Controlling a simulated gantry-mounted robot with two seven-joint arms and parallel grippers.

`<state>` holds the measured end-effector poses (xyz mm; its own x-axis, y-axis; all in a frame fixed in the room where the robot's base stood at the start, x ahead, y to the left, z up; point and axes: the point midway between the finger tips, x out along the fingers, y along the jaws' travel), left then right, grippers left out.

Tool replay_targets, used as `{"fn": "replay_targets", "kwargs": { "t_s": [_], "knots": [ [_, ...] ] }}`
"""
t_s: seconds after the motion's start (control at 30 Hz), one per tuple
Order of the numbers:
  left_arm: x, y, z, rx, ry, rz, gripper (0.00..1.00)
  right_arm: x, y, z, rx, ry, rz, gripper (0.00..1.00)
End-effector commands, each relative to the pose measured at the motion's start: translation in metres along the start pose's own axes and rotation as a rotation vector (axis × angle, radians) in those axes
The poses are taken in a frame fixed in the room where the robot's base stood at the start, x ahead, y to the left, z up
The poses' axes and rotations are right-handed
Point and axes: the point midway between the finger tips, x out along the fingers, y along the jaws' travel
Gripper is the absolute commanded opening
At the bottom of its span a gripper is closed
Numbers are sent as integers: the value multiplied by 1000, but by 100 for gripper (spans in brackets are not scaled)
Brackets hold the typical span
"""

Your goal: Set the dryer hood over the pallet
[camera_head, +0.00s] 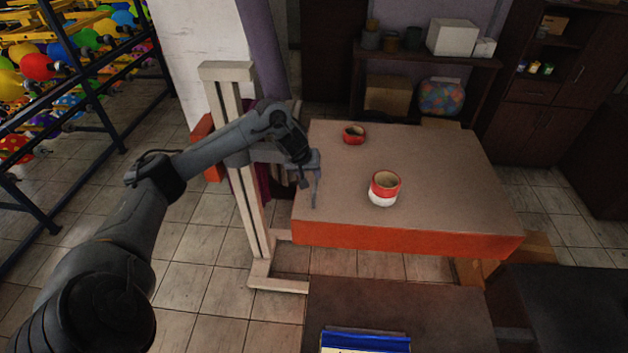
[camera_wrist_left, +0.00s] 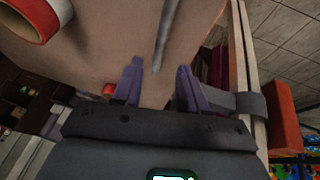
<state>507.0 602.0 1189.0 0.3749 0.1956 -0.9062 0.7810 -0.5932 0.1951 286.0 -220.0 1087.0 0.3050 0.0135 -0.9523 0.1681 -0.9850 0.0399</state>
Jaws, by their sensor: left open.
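My left gripper (camera_head: 309,184) is at the left edge of the brown-topped table with an orange front, beside a pale post (camera_head: 243,180). In the left wrist view its two purple-grey fingers (camera_wrist_left: 158,78) are spread apart with nothing held between them. A thin grey rod (camera_wrist_left: 163,35) runs beyond the fingertips, over the tabletop. An orange block (camera_wrist_left: 286,125), possibly the dryer hood, is behind the post; it also shows in the head view (camera_head: 207,146). I cannot tell which part is the pallet. My right gripper is not in view.
A lower dark surface (camera_head: 400,300) with a blue item (camera_head: 366,335) is in front. A balloon rack (camera_head: 100,90) stands at left.

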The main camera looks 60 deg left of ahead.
Motion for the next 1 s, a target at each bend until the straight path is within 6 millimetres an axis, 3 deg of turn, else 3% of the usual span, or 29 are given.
{"fn": "replay_targets", "kwargs": {
  "t_s": [0.2, 0.4, 0.83, 0.87, 1.0],
  "knots": [
    [36, 0, 1, -2, -2, 0, 42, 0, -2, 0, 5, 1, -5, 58],
    [56, 0, 0, -1, -1, 1, 42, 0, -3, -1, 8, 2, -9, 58],
    [65, 0, 0, 1, 0, 0, 42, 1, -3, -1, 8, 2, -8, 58],
    [64, 0, 0, 1, 0, 0, 41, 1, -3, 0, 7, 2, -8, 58],
    [64, 0, 0, 1, 0, 0, 19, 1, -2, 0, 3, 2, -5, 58]
  ]
}}
